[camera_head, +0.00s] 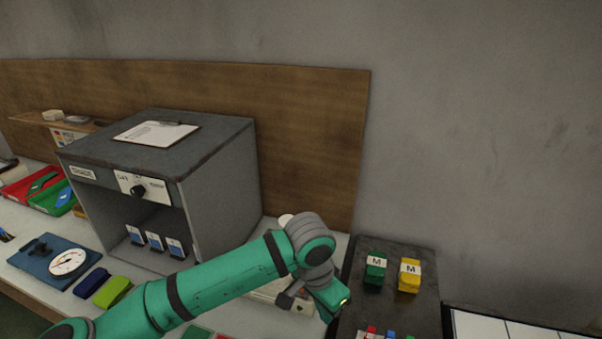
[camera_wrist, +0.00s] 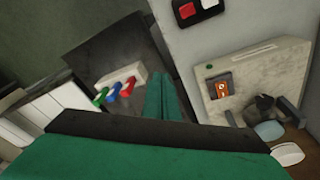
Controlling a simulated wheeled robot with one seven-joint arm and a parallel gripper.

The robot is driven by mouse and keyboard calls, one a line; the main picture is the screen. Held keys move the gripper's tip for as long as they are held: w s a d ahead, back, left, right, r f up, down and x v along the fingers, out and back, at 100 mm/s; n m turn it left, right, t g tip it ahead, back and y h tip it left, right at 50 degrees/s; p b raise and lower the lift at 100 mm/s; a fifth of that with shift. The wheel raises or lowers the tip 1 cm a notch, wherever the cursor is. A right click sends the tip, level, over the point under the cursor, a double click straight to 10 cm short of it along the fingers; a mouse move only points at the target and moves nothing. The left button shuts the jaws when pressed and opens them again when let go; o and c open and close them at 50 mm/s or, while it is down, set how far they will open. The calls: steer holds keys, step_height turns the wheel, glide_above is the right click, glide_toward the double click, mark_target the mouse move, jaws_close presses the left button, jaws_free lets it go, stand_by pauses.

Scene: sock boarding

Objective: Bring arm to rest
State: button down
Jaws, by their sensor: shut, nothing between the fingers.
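My green arm (camera_head: 215,285) reaches from the bottom left toward the middle of the head view and bends down at the wrist. My gripper (camera_wrist: 161,76) has its two green fingers together with nothing between them in the wrist view. It points over a dark surface, beside a white block with green, blue and red pieces (camera_wrist: 115,87). In the head view the hand (camera_head: 332,294) is near the left edge of the dark stand (camera_head: 350,312), and its fingertips cannot be made out.
A grey open-front box (camera_head: 222,178) stands left of the wrist. A green block (camera_head: 375,272) and a yellow block (camera_head: 410,279), both marked M, sit on the dark stand. A pale device with an orange switch (camera_wrist: 222,88) is right of the fingers. A blue gauge board (camera_head: 38,262) lies far left.

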steer(key=w+d+r+n+t+h, duration=0.1)
steer(key=d+r+t+h, duration=0.35)
steer(key=d, duration=0.75)
steer(key=w+d+r+n+t+h, duration=0.1)
steer(key=w+d+r+h, duration=0.1)
steer(key=d+r+h, duration=0.8)
steer(key=s+a+f+n+t+y, duration=0.5)
steer(key=a+f+n+t+y, duration=0.15)
steer(key=f, duration=0.35)
steer(key=s+a+f+n+t+y, duration=0.4)
steer(key=a+f+n+t+y, duration=0.15)
steer(key=a+f+n, duration=0.35)
steer(key=s+a+f+m+g+y, duration=0.1)
steer(key=s+a, duration=0.3)
steer(key=s, duration=0.4)
steer(key=s+a+f+m+g+y, duration=0.1)
steer(key=s+a+f+m, duration=0.3)
steer(key=s, duration=0.5)
steer(key=s+a+f+m+g+y, duration=0.1)
steer(key=s+a+f+m+y, duration=0.1)
steer(key=s, duration=0.6)
steer(key=shift+s+a+f, duration=0.15)
steer(key=shift+a+f, duration=0.35)
steer(key=shift+a, duration=0.55)
